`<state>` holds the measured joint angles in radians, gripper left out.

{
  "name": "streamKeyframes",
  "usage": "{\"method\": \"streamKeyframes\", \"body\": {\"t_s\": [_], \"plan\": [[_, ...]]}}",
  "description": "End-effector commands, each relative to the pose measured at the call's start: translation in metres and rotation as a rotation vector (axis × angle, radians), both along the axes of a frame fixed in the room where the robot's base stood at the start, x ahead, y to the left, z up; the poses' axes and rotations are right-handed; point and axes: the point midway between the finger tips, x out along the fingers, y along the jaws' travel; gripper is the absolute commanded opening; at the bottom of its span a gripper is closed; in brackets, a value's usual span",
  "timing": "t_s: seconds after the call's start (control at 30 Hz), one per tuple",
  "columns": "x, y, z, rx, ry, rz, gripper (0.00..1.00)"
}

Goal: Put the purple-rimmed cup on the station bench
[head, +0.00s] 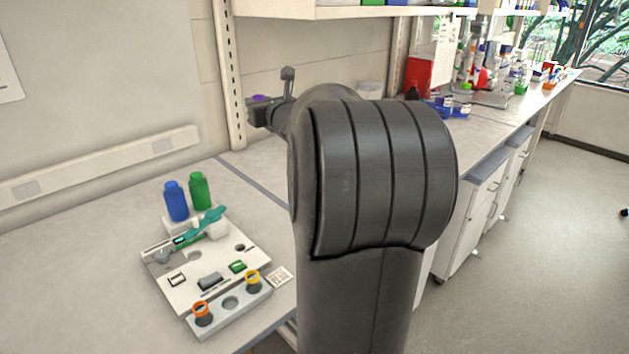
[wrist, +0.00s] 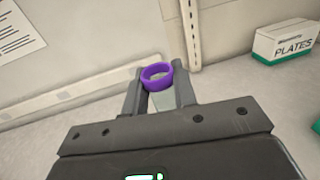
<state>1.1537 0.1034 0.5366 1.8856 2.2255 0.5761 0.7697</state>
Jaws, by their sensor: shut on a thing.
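The purple-rimmed cup (wrist: 157,74) is between my gripper's two fingers in the wrist view, with its purple ring at the top and a pale body below. My gripper (wrist: 159,90) is shut on it. In the head view my gripper (head: 270,105) is raised above the bench near the back wall, and only a little purple of the cup (head: 261,98) shows. My arm covers the middle of the head view. The bench (head: 90,270) has a grey-beige top.
A white station board (head: 185,293) holds an orange-rimmed cup (head: 202,313), a yellow-rimmed cup (head: 253,281) and a teal tool (head: 203,226). Blue (head: 176,201) and green (head: 200,191) bottles stand behind it. A plates box (wrist: 285,40) shows in the wrist view. Bench left of the board is clear.

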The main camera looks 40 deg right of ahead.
Motion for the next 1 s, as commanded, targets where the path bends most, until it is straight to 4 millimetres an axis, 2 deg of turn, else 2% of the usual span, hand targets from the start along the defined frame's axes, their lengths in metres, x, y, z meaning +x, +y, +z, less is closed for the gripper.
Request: {"method": "streamKeyframes", "body": {"t_s": [0.03,0.3,0.47,0.6,0.7,0.8,1.0], "plan": [[-0.004,-0.030,-0.009,0.006,0.001,-0.020,0.00],[-0.042,-0.164,-0.059,0.005,0.001,-0.100,0.00],[-0.075,-0.235,-0.100,0.005,0.002,-0.141,0.00],[-0.110,-0.289,-0.140,0.005,0.002,-0.172,0.00],[-0.135,-0.321,-0.169,0.005,0.001,-0.190,0.00],[-0.157,-0.344,-0.193,0.003,0.000,-0.201,0.00],[-0.183,-0.368,-0.222,0.001,-0.001,-0.211,0.00]]}}
